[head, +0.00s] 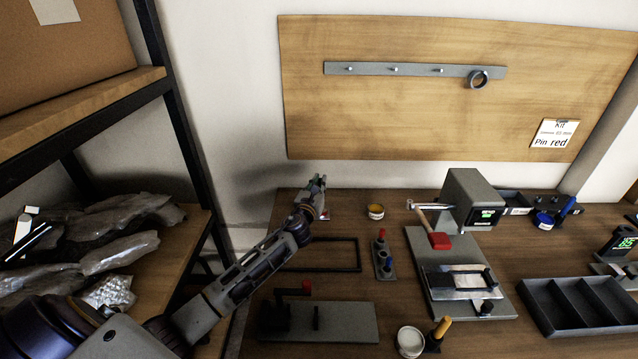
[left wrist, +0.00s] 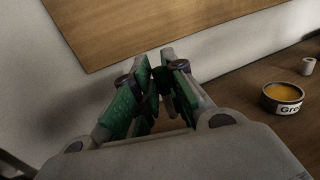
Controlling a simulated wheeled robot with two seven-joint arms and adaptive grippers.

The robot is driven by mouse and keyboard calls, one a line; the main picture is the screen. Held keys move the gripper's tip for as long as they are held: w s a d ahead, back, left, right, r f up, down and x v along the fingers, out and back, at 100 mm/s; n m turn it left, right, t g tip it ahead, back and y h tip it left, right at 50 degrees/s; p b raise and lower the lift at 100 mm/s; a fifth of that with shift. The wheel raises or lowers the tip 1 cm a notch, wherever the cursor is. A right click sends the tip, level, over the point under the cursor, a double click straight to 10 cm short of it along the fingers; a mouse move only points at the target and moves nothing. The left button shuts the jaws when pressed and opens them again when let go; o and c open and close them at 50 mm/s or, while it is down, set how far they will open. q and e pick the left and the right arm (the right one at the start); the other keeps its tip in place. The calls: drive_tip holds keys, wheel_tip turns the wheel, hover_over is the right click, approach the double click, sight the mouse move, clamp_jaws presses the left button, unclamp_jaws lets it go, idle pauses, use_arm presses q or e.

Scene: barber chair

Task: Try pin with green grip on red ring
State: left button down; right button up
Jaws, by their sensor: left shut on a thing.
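My left gripper (head: 318,185) is above the back left of the workbench, close to the wall. In the left wrist view its fingers (left wrist: 157,90) are closed together around a small dark green piece (left wrist: 165,86), mostly hidden between the green-faced fingers; it looks like the green grip of a pin. A small red and white thing (head: 323,214) shows just below the gripper, and I cannot tell whether it is the red ring. My right gripper is not in view.
A yellow-filled tin (head: 376,211) stands right of the gripper and shows in the wrist view (left wrist: 283,97). A yellow-grip pin (head: 438,333) stands in front. A grey machine (head: 472,200) and divided tray (head: 583,305) are at the right.

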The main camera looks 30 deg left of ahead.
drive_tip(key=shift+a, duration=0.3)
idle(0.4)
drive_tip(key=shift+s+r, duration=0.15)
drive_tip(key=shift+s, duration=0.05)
